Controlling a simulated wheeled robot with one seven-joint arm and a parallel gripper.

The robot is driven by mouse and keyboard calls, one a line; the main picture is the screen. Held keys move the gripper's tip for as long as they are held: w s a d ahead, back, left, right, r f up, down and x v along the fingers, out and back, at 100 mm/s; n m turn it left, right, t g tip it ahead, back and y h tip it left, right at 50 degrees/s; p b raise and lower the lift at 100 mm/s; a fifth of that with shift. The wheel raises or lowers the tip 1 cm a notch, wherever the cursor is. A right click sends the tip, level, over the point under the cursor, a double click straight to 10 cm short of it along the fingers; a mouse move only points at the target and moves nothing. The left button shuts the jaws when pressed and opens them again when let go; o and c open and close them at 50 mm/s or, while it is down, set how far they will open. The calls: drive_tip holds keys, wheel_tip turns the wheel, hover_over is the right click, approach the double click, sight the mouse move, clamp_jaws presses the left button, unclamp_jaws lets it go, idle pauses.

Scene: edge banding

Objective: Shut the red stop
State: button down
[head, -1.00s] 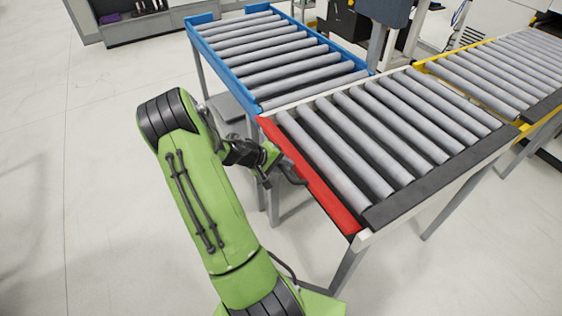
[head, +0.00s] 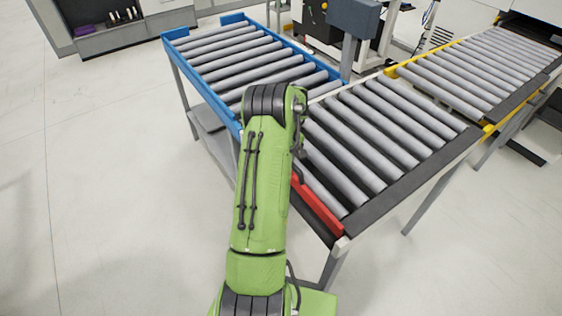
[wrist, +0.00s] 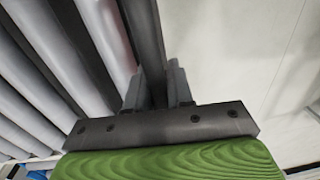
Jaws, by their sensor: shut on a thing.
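The red stop (head: 319,206) runs along the near left end of the middle roller conveyor (head: 385,198). Its far part is hidden behind my green arm in the head view, and a dark strip shows along its outer side. My gripper (wrist: 155,88) is hidden behind the arm in the head view. In the wrist view its two grey fingers are closed on either side of a long dark bar at the end of the rollers. The bar looks like the stop's shaded side, though its red colour hardly shows there.
A blue-framed roller conveyor (head: 205,92) stands at the back left, and a yellow-framed one (head: 440,85) at the back right. A grey machine (head: 352,18) stands behind them. The pale floor (head: 110,200) to the left is clear.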

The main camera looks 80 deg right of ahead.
drive_tip(key=shift+s+d+f, duration=0.1)
drive_tip(key=shift+s+d, duration=0.3)
drive_tip(key=shift+d, duration=0.05)
drive_tip(key=shift+s, duration=0.1)
drive_tip(key=c, duration=1.1)
unclamp_jaws()
drive_tip(key=shift+d, duration=0.1)
wheel_tip(320, 180, up, 16)
drive_tip(key=p, duration=0.1)
drive_tip(key=shift+s+d+f, duration=0.15)
drive_tip(key=shift+s+d, duration=0.2)
drive_tip(key=shift+d, duration=0.1)
